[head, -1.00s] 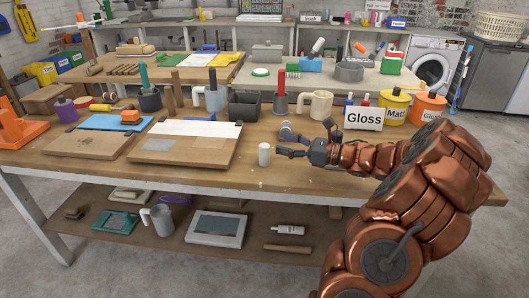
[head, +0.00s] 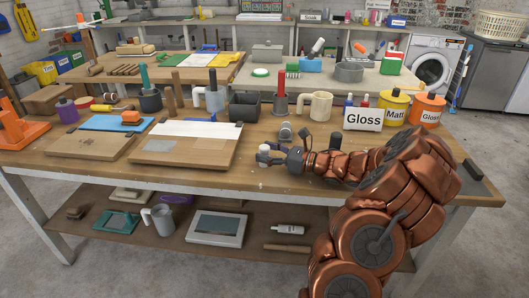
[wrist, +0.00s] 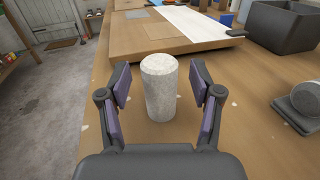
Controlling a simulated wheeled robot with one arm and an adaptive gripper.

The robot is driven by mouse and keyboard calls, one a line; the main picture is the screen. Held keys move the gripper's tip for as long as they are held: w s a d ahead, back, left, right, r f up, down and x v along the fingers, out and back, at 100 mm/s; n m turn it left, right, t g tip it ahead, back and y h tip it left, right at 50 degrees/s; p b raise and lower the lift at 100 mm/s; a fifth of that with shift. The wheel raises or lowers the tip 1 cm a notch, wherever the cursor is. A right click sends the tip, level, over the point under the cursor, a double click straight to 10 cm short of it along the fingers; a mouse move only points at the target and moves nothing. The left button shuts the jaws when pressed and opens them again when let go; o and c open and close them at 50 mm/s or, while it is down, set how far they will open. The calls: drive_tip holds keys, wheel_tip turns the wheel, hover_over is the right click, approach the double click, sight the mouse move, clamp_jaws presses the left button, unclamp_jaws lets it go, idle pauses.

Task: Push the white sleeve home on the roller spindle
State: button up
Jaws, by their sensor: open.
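The white sleeve (head: 264,149) is a short, pale cylinder standing upright on the workbench near its front edge. In the wrist view the sleeve (wrist: 159,88) stands between the two fingers. My gripper (head: 267,158) is open around it; in the wrist view the gripper (wrist: 160,92) shows a gap between each purple pad and the sleeve. A grey rounded part (head: 286,132) lies on the bench behind my gripper, and it shows at the right edge of the wrist view (wrist: 306,99). It may belong to the roller; I cannot make out the spindle clearly.
A wooden board (head: 168,153) lies left of the sleeve. A dark open bin (head: 244,107), a beige mug (head: 316,105) and the Gloss sign box (head: 364,118) stand farther back. The bench's front edge is close to the sleeve.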

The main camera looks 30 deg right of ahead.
drive_tip(key=shift+w+a, duration=0.4)
drive_tip(key=shift+w, duration=0.1)
drive_tip(key=c, duration=1.1)
drive_tip(key=shift+c, duration=0.2)
